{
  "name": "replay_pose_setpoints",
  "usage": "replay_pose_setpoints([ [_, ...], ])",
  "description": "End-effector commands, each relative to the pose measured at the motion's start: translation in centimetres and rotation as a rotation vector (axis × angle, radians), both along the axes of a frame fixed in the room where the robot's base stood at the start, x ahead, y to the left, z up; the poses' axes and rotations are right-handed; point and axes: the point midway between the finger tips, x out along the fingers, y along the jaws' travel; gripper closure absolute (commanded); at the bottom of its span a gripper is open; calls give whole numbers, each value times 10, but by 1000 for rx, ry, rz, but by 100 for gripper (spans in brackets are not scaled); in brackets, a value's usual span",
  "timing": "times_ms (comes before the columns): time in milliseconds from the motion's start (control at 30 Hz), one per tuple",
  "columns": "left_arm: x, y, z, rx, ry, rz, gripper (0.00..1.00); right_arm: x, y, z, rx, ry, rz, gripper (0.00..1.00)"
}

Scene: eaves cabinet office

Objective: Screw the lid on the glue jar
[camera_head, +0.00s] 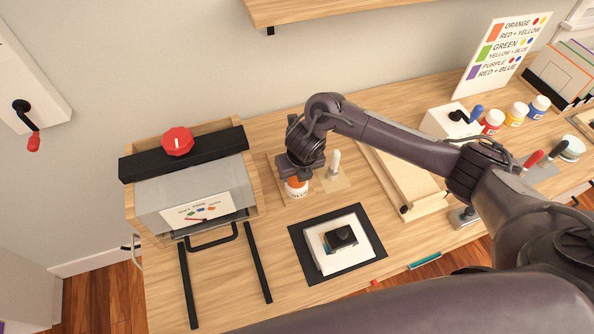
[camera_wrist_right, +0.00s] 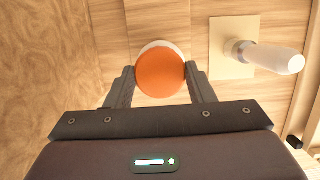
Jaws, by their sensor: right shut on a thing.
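The glue jar (camera_head: 296,190) is white with an orange band of lettering and stands upright on the wooden bench. The orange lid (camera_head: 299,180) is at its top, directly below my right gripper (camera_head: 301,174). In the right wrist view the round orange lid (camera_wrist_right: 163,74) sits between the two fingertips, which press on its sides. A white rim of the jar (camera_wrist_right: 158,45) shows beyond the lid. I cannot tell whether the lid is seated or how far its thread is engaged. My left gripper is not in view.
A white-handled tool (camera_head: 334,160) stands on a tan square close right of the jar. A clear-fronted box (camera_head: 190,190) with a red knob is at left. A black device (camera_head: 341,237) lies on a white sheet in front. Paint jars (camera_head: 516,114) stand at far right.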

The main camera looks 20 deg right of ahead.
Motion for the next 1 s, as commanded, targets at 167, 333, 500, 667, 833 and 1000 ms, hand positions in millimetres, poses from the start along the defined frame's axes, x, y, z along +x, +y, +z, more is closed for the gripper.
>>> replay_pose_setpoints([
  [167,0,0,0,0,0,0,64,0,0,0,0,0,0,32],
  [333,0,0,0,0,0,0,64,0,0,0,0,0,0,26],
  [500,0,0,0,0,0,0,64,0,0,2,0,-1,0,26],
  [667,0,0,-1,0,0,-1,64,-4,0,19,1,-3,3,26],
  [833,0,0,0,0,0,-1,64,-12,0,49,1,-5,2,26],
  [1000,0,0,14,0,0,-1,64,-18,-1,72,-1,-3,2,26],
])
